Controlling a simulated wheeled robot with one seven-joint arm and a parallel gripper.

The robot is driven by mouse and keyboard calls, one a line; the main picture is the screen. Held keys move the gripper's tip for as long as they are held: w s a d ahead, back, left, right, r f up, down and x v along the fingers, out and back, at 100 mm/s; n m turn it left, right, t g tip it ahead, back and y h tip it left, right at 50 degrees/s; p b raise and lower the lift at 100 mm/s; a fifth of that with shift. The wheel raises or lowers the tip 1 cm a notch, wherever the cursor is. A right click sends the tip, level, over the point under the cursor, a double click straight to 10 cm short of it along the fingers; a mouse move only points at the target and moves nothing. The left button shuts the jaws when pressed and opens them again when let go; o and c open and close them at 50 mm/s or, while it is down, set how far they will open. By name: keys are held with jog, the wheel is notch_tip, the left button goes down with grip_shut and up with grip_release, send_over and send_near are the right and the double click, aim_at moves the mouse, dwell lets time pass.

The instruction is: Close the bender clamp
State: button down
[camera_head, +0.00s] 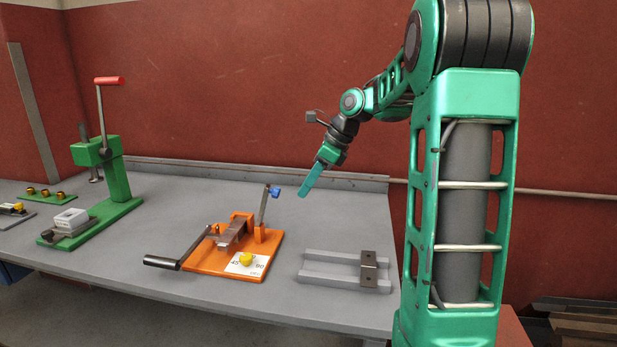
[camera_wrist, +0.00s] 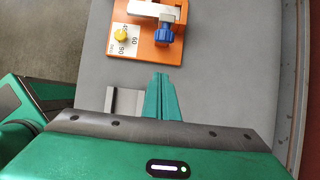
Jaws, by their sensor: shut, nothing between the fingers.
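The orange bender (camera_head: 205,262) stands on the grey bench, with a black-handled crank at its left and a yellow knob (camera_head: 246,259) on a white angle plate. Its clamp lever (camera_head: 263,208) stands upright and ends in a blue knob (camera_head: 275,192). In the wrist view the bender (camera_wrist: 150,47) is at the top, and the blue knob (camera_wrist: 164,34) shows just beyond my fingertips. My gripper (camera_head: 302,194) is shut and empty, pointing down and left, above the bench and right of the blue knob. It also shows in the wrist view (camera_wrist: 160,76). A gap separates it from the knob.
A grey rail fixture (camera_head: 330,270) with dark blocks lies right of the bender, partly beneath my gripper in the wrist view (camera_wrist: 124,102). A green press (camera_head: 118,180) with a red-handled lever stands at the left. A red wall is behind the bench.

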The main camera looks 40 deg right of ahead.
jog(key=shift+w+a+f, duration=0.25)
jog(key=shift+w+a, duration=0.65)
jog(key=shift+w+a+f, duration=0.25)
jog(key=shift+w+a, duration=0.6)
